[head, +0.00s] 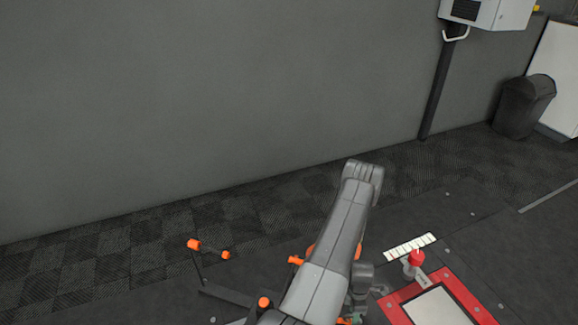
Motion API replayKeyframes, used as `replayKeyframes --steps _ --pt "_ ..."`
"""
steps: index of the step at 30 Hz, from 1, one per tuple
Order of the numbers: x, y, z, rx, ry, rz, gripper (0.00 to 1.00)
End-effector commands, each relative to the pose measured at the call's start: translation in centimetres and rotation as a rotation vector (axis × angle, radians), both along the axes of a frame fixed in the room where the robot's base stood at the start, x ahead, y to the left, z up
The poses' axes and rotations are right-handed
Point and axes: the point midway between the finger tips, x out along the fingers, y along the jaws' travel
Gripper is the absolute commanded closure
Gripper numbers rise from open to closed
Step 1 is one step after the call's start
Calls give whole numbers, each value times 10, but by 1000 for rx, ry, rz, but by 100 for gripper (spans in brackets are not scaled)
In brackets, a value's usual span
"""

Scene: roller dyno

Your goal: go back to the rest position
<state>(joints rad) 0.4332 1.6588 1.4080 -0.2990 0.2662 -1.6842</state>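My grey arm rises from the bottom edge to a bend in the middle of the head view, and a darker wrist part of mine shows to its right, low in the picture. My gripper itself cannot be made out; the picture's lower edge and my arm hide that area. I cannot see whether it holds anything.
A red-framed panel (398,303) with a red knob (416,258) stands at lower right, beside a white marked strip (409,247). Orange-tipped posts (194,244) stand left of my arm. A grey wall (200,100) closes the back; a dark bin (524,106) stands far right.

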Motion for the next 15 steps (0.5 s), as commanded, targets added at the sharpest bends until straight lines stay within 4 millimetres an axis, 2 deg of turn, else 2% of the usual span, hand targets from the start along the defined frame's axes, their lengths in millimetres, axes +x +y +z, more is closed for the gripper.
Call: replayKeyframes --steps 6,15 --pt "-1 1 1 0 1 140 64" --pt "-1 1 0 0 1 259 64"
